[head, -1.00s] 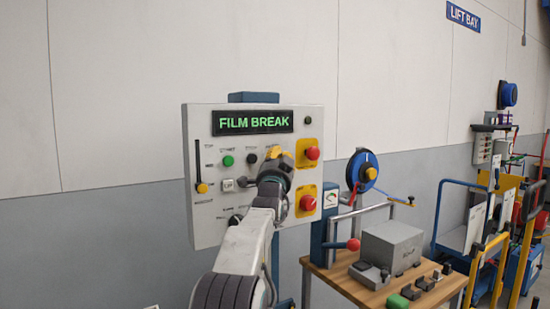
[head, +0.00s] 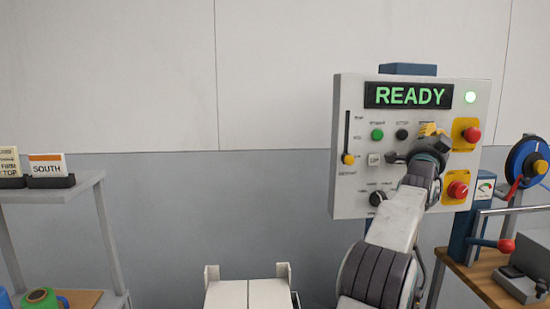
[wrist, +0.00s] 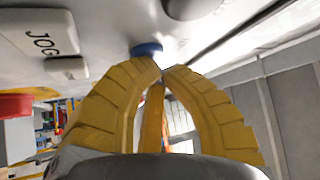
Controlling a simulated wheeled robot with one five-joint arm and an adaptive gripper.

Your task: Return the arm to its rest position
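My arm reaches up to the grey control panel (head: 350,195) at the right of the head view. My gripper (head: 430,129) is at the panel's face, below the display (head: 408,95), which reads READY in green. In the wrist view my gripper's yellow fingers (wrist: 162,68) are drawn together at the tips, with nothing seen held between them. A blue button (wrist: 147,48) is right at the fingertips; I cannot tell whether they touch it. A JOG key (wrist: 40,32) is left of the fingers. A round lamp (head: 470,98) glows at the panel's upper right.
Two red buttons (head: 472,134) on yellow plates sit right of my gripper. A wooden workbench (head: 480,280) with a red-knobbed lever and a blue reel (head: 527,160) stands at right. A grey shelf (head: 90,186) with cards is at left. Open wall lies between.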

